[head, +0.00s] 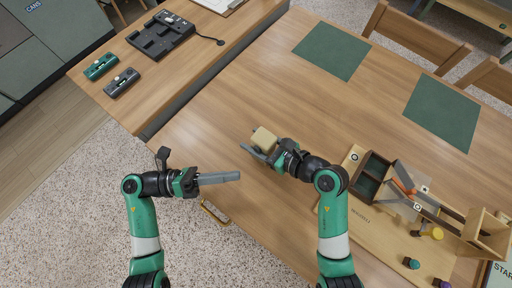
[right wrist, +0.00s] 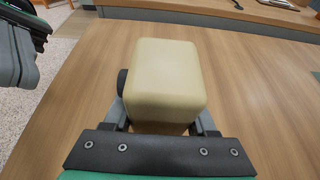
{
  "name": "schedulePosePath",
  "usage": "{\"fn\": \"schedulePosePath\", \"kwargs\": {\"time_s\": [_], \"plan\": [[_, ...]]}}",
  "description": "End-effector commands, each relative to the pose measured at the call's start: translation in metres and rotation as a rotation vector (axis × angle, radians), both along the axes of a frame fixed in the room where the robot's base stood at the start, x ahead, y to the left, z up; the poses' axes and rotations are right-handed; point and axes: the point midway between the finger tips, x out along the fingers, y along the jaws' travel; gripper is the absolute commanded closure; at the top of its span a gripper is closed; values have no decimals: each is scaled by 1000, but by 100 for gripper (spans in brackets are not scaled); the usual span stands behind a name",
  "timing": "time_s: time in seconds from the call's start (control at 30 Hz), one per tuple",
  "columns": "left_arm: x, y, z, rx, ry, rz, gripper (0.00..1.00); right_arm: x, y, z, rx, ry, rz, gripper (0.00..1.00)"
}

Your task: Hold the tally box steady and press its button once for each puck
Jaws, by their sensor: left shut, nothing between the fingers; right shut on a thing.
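The tally box (head: 265,138) is a small cream block with rounded edges. My right gripper (head: 262,146) is shut on it above the table, and the box also fills the middle of the right wrist view (right wrist: 167,75). A dark round part (right wrist: 122,82), possibly its button, sticks out from the box's left side in the right wrist view. My left gripper (head: 236,176) is shut and empty, below and left of the box, apart from it. Small round pieces that look like pucks, yellow (head: 435,233), green (head: 411,262) and purple (head: 441,283), are at the lower right.
A wooden board (head: 350,240) with compartments and a ramp stands at the right. Green mats (head: 331,50) lie on the table's far side. A side bench (head: 190,65) holds a black tray (head: 160,38) and two small devices (head: 101,67). The table's middle is clear.

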Motion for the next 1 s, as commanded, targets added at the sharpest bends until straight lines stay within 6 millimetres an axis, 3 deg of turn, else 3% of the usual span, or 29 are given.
{"fn": "schedulePosePath", "kwargs": {"time_s": [0.13, 0.17, 0.33, 0.73, 1.0], "plan": [[0, 0, 0, 0, 0, 0, 100, 0, 0, 0, 0, 0, 0, 100], [0, 0, 0, 0, 0, 0, 100, 0, 0, 0, 0, 0, 0, 41], [0, 0, 0, 0, 0, 0, 100, 0, 0, 0, 0, 0, 0, 10], [0, 0, 0, 0, 0, 0, 100, -3, -6, 3, 2, -1, -2, 8], [0, 0, 0, 0, 0, 0, 100, -32, -50, 25, 0, -4, -5, 8]]}}
